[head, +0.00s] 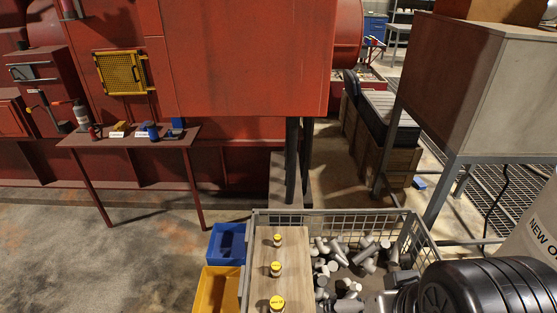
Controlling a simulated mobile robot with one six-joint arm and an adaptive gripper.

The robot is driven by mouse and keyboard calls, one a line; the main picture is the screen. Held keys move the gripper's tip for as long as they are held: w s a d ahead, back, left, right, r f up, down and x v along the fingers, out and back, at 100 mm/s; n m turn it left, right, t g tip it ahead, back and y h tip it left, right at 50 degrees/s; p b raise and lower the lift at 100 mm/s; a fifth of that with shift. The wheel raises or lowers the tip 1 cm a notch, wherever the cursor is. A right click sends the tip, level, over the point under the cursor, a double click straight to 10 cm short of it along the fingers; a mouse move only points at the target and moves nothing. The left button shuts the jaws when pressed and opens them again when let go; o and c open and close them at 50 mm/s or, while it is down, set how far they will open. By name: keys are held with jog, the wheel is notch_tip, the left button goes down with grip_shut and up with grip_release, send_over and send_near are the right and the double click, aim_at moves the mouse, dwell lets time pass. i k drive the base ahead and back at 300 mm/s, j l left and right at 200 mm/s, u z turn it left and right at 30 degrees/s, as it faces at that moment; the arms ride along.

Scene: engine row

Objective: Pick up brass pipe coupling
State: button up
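Beside the board, a wire mesh basket (420,240) holds a jumble of grey pipe-like pieces (340,262). None of them looks clearly brass. My gripper is not in view.
A blue bin (227,243) and a yellow bin (217,290) sit left of the wooden board (293,255). A narrow red table (172,141) with small items stands at left. A grey cabinet on legs (478,85) stands at right. Concrete floor (90,260) is open at lower left.

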aim_at(277, 238)
jog(key=u, duration=1.25)
jog(key=i+j+u, duration=0.1)
jog(key=j, duration=0.3)
jog(key=i+j+u, duration=0.1)
jog(key=j, duration=0.35)
jog(key=i+j+u, duration=0.1)
jog(key=i+j, duration=0.15)
jog(key=i+j+u, duration=0.1)
jog(key=j, duration=0.4)
jog(key=i+j+u, duration=0.15)
jog(key=i+j, duration=0.15)
jog(key=i+l+z, duration=0.1)
jog(key=i+z, duration=0.4)
jog(key=i+j+z, duration=0.1)
jog(key=i+z, duration=0.35)
jog(key=i+j+z, duration=0.25)
jog(key=i+z, duration=0.25)
jog(key=i+j+z, duration=0.45)
jog(key=i+l+z, duration=0.15)
jog(key=z, duration=0.3)
jog(key=i+l+z, duration=0.1)
jog(key=i+z, duration=0.45)
jog(key=z, duration=0.3)
jog(key=i+j+z, duration=0.1)
jog(key=i+z, duration=0.15)
jog(key=z, duration=0.15)
jog(key=i+j+z, duration=0.15)
jog(key=z, duration=0.3)
jog(key=i, duration=0.1)
